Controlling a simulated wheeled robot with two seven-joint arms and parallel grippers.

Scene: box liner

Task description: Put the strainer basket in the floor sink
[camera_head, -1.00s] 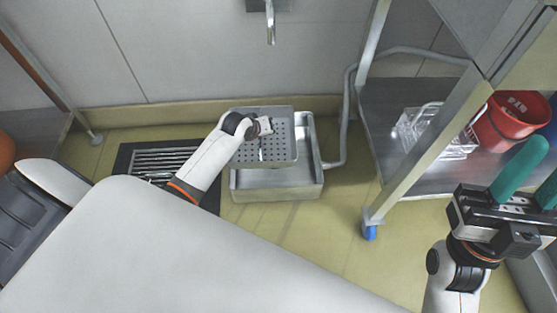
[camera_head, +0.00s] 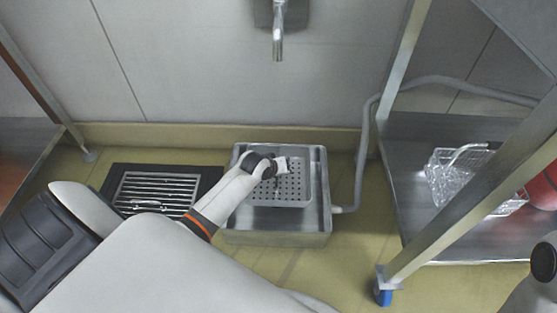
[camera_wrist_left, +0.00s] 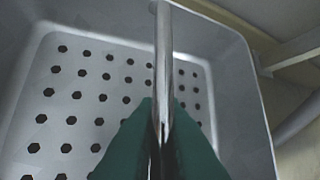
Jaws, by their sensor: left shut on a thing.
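The strainer basket (camera_head: 294,187) is a grey square tray with a perforated floor. In the head view it is level and lies within the outline of the floor sink (camera_head: 277,238), a steel box on the floor, toward its right side. Whether it rests on the sink's bottom cannot be told. My left gripper (camera_head: 279,172) is over the basket. In the left wrist view its green fingers (camera_wrist_left: 160,135) are shut on the basket's upright metal handle, with the perforated floor (camera_wrist_left: 85,95) below. My right gripper is out of view; only part of its arm shows at the right edge.
A tap (camera_head: 278,45) hangs above the sink. A floor grate (camera_head: 155,190) lies left of it. A grey hose (camera_head: 362,150) runs along its right. A steel shelf (camera_head: 400,150) at the right holds a clear wire basket (camera_head: 460,175) and a red bucket (camera_head: 543,187).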

